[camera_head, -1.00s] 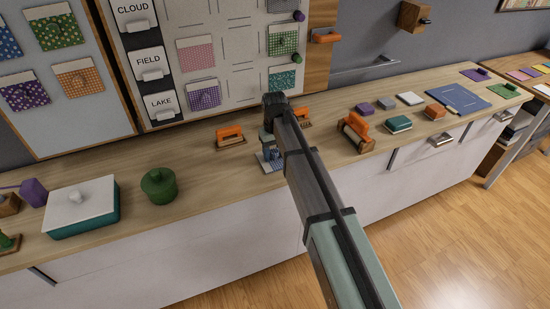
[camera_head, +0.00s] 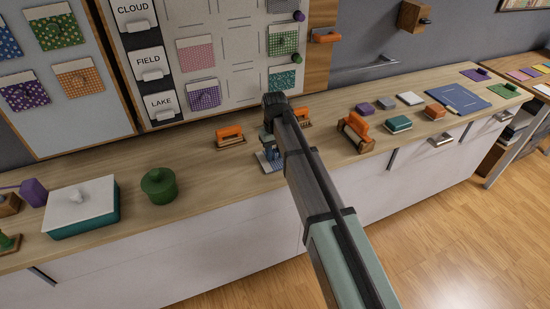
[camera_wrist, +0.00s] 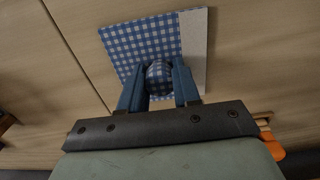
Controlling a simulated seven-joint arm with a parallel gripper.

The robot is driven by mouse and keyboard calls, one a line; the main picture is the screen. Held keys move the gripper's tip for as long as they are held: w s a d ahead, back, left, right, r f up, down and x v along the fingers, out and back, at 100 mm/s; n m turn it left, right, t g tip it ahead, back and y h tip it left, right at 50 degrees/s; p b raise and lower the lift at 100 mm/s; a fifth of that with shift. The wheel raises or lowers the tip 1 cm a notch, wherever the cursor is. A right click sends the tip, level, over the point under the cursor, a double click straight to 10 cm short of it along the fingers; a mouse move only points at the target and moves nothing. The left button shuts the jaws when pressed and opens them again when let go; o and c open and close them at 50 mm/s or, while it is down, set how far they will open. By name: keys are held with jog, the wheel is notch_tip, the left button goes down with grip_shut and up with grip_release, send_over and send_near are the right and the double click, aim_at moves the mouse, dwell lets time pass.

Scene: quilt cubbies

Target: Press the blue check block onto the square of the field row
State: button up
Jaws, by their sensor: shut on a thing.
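The blue check block (camera_wrist: 144,42) has a white strip along one edge and a round blue check knob (camera_wrist: 158,77). My gripper (camera_wrist: 158,88) is shut on that knob in the wrist view, one finger on each side. In the head view the block (camera_head: 270,160) shows low over the counter beneath my gripper (camera_head: 268,140), partly hidden by my arm; I cannot tell whether it touches the counter. The FIELD label (camera_head: 149,62) is on the upright board behind. Its row holds a pink check block (camera_head: 195,54), outlined places and a green block (camera_head: 284,41) at the right.
Orange-handled tools (camera_head: 230,136) stand on the counter close to both sides of my gripper. A green pot (camera_head: 158,186) and a white-lidded teal box (camera_head: 82,207) are to the left. A roller tool (camera_head: 356,134) and small boxes are to the right.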

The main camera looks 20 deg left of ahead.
aim_at(275, 151)
jog(key=shift+r, duration=0.6)
dwell(0.5)
jog(key=shift+r, duration=2.9)
